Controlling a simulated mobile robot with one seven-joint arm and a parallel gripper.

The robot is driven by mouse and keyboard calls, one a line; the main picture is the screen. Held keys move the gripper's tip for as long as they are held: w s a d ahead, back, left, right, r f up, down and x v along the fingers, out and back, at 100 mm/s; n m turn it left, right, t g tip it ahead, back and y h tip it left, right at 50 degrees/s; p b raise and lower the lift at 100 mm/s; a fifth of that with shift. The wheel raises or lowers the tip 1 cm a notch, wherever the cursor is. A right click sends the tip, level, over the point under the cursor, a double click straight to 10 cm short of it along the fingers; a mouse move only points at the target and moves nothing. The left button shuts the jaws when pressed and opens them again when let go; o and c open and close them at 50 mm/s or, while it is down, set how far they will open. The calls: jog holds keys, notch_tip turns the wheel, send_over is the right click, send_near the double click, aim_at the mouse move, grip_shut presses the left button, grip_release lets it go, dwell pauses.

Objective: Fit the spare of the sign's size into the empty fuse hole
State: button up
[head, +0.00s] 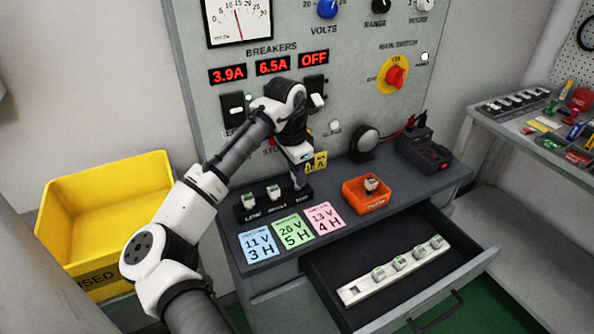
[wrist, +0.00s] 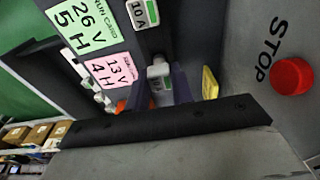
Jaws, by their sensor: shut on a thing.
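My gripper (head: 299,181) is over the right end of the black fuse block (head: 240,214), on the bench below the panel. In the wrist view my gripper (wrist: 161,88) is shut on a pale fuse (wrist: 160,72) with a green band. The fuse is at the block, but I cannot tell whether it is seated. Two white fuses stand in the block, at left (head: 252,200) and middle (head: 273,193); one shows "10 A" in the wrist view (wrist: 143,12). The right hole is hidden. A yellow sign (head: 317,161) stands behind; its number is partly hidden. It also shows edge-on (wrist: 210,83).
The open drawer (head: 330,255) holds a white spare rack (head: 383,280) with several fuses and an empty slot at left. An orange tray (head: 358,205) holds a fuse. Three coloured cards (head: 292,232) lie before the block. A red stop button (wrist: 292,76) is close by.

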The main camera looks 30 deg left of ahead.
jog(key=shift+s+d+f, duration=0.1)
jog(key=shift+d+f, duration=0.05)
jog(key=shift+f, duration=1.15)
dwell(1.6)
jog(key=o, duration=1.3)
jog(key=shift+r, duration=0.1)
jog(key=shift+a+r+p, duration=0.2)
jog(key=shift+r+p, duration=0.4)
jog(key=shift+r, duration=0.05)
jog(key=shift+a+r+p, duration=0.15)
jog(key=shift+r+p, duration=0.45)
jog(key=shift+r, duration=0.05)
jog(key=shift+d+r+p, duration=0.15)
jog(key=shift+r+p, duration=0.95)
jog(key=shift+r, duration=0.3)
